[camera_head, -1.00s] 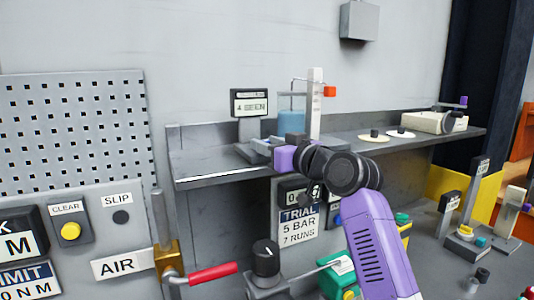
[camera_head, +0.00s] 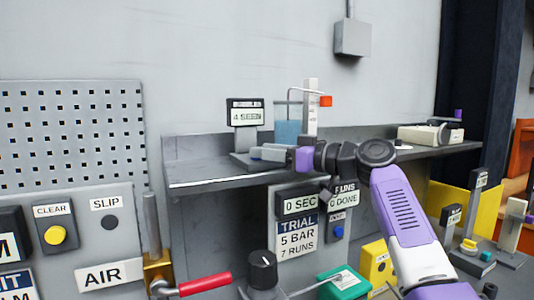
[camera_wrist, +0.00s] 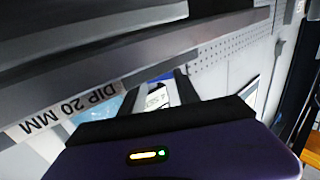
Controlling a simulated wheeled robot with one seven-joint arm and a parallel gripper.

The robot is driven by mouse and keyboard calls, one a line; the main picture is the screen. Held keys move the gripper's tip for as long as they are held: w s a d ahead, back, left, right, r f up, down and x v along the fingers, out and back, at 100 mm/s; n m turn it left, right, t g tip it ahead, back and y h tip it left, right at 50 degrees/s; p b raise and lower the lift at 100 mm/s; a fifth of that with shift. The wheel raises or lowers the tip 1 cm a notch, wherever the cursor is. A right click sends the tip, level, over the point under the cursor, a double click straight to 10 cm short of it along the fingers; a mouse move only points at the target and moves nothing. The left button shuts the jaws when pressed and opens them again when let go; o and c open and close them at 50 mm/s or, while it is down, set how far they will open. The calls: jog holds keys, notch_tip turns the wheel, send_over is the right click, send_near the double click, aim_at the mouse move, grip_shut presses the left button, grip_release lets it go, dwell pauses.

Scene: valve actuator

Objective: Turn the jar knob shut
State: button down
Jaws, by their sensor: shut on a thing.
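The jar (camera_head: 286,131) holds light blue liquid and stands on the shelf beside a white upright post (camera_head: 310,110) with an orange block. My gripper (camera_head: 268,152) reaches in from the right, low in front of the jar. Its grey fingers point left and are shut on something. I cannot make out the knob in the head view; the fingers and purple wrist cover that area. In the wrist view, a small blue piece (camera_wrist: 161,77) shows near the dark fingers (camera_wrist: 158,92), and a light blue patch shows to their left. Which part is gripped is unclear.
A display reading "4 SEEN" (camera_head: 245,112) stands left of the jar. The shelf (camera_head: 205,172) has bare room at its left. Below are the "TRIAL" panel (camera_head: 298,235), a black dial (camera_head: 262,265) and a red lever (camera_head: 205,284). A cream device (camera_head: 425,135) sits right.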

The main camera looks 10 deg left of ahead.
jog(key=shift+f, duration=0.1)
dwell(0.3)
jog(key=c, duration=0.9)
grip_release()
jog(key=shift+b+v, duration=1)
jog(key=shift+v, duration=2.9)
